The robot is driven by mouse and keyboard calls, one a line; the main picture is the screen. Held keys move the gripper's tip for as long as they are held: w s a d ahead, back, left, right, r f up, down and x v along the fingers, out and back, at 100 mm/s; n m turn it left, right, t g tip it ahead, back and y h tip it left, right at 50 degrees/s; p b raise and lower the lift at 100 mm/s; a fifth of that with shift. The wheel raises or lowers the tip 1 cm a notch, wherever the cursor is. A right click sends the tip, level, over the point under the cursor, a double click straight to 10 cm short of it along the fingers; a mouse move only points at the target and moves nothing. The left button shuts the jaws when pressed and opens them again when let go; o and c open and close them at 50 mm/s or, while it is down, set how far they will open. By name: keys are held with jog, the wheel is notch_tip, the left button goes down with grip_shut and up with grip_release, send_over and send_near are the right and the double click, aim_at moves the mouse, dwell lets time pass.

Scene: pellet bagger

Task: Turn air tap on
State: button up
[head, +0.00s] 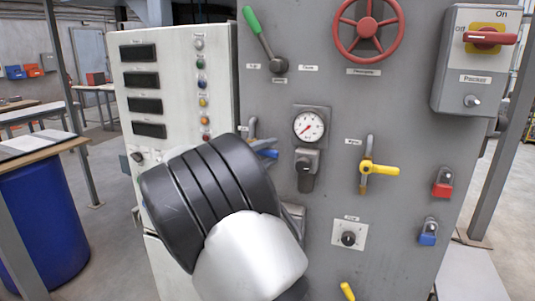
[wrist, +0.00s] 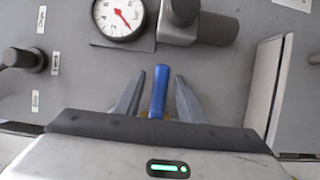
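A tap with a blue handle (head: 265,153) and a grey pipe (head: 252,127) is on the grey panel, left of the pressure gauge (head: 309,126). My wrist and forearm hide part of it in the head view. In the wrist view the blue handle (wrist: 158,92) points away from my gripper. My gripper (wrist: 159,80) is open, with one grey finger on each side of the handle. A gap shows between the handle and each finger. The lower end of the handle is hidden by the gripper body. I cannot read a label on this tap.
A yellow-handled tap (head: 380,170) is right of the gauge's regulator (head: 306,168). A black knob (head: 348,238) is below it. A red wheel (head: 369,28) and a green-handled lever (head: 265,40) are above. A white display cabinet (head: 176,85) stands at the left.

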grip_shut()
